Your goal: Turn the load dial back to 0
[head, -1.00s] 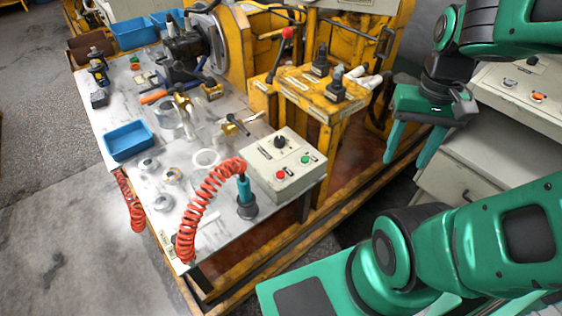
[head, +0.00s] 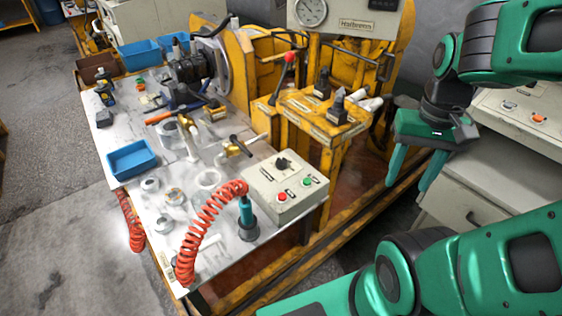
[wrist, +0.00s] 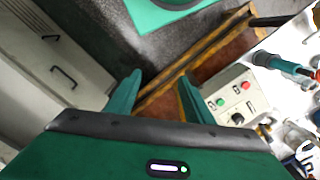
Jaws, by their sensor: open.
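The grey control box (head: 285,188) stands on the front right corner of the workbench. It carries a black dial (head: 281,164) on top and a red and a green button on its front part. The dial's setting is too small to read. In the wrist view the control box (wrist: 234,92) is at the right, with the dial (wrist: 237,118) at its lower edge. My gripper (head: 408,170) is open and empty, fingers pointing down, to the right of the box and apart from it. In the wrist view my gripper (wrist: 160,95) shows its two green fingers spread.
A yellow frame (head: 320,110) with levers stands behind the box. A red coiled hose (head: 205,215) with a teal tool (head: 246,212) is just left of it. A grey cabinet (head: 465,205) is at the right. A pressure gauge (head: 312,11) shows at the top.

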